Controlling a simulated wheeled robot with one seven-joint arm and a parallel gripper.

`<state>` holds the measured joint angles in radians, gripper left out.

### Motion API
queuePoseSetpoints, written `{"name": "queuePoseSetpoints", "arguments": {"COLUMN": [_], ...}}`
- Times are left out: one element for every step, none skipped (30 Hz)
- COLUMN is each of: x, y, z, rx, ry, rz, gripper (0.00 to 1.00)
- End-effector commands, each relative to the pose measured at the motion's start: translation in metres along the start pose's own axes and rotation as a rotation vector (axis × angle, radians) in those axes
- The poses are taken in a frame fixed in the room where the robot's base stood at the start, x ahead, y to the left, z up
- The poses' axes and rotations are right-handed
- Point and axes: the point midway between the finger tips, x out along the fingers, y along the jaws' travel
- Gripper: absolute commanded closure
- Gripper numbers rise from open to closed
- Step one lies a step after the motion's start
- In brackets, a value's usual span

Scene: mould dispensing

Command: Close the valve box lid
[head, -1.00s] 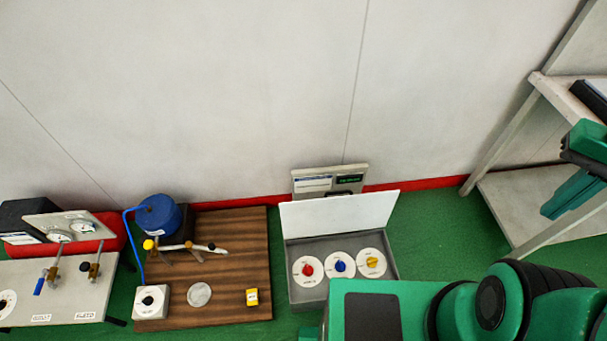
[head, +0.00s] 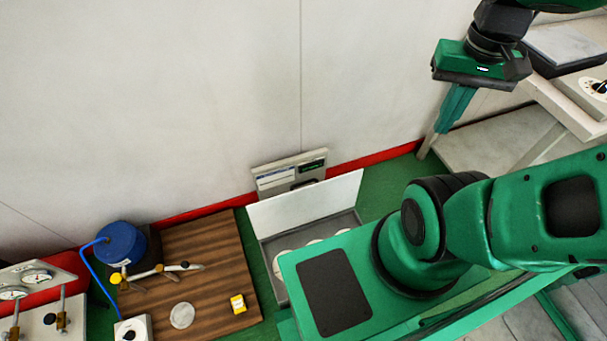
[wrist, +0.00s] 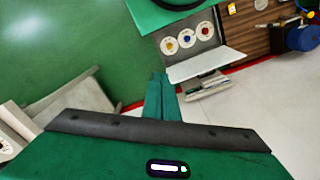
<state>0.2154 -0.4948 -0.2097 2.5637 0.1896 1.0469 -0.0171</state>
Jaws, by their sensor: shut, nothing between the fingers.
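The valve box (head: 349,222) is a grey open tray on the green floor near the wall, partly hidden behind my arm. Its white lid (head: 306,208) stands open, raised along the wall side. The wrist view shows the box (wrist: 206,47) with red, blue and yellow knobs on white discs, and the open lid (wrist: 208,65) beside them. My gripper (head: 437,131) is up at the right, apart from the lid. Its green fingers are together and empty, and they point down. The fingers also show in the wrist view (wrist: 158,78), left of the lid.
A panel (head: 289,175) with labels stands behind the lid against the wall. A wooden board (head: 205,255) with a blue container (head: 121,243) and a yellow block (head: 238,304) lies left of the box. A pale shelf (head: 490,135) stands at the right.

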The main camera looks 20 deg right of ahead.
Motion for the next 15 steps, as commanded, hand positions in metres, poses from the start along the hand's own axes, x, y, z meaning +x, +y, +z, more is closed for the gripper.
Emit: {"name": "queuePoseSetpoints", "arguments": {"x": [0.002,0.004,0.006,0.008,0.011,0.015,0.018,0.021,0.027,0.031,0.035,0.041,0.046,0.051,0.059], "y": [-0.003,-0.007,-0.014,-0.017,-0.021,-0.026,-0.030,-0.034,-0.040,-0.044,-0.049,-0.056,-0.061,-0.066,-0.073], "z": [-0.008,-0.013,-0.019,-0.026,-0.033,-0.043,-0.052,-0.059,-0.070,-0.078,-0.085,-0.095,-0.103,-0.110,-0.119], "rx": [-0.009,-0.016,-0.026,-0.034,-0.044,-0.057,-0.067,-0.077,-0.090,-0.101,-0.112,-0.127,-0.138,-0.149,-0.164], "ry": [-0.002,-0.001,0.000,0.004,0.005,0.009,0.013,0.015,0.019,0.023,0.026,0.030,0.034,0.037,0.040], "rz": [0.010,0.016,0.025,0.032,0.040,0.050,0.057,0.064,0.072,0.078,0.083,0.090,0.094,0.099,0.104], "gripper": [1.00,1.00,1.00,1.00,1.00,1.00,1.00,1.00,1.00,1.00,1.00,1.00,1.00,1.00,1.00]}}
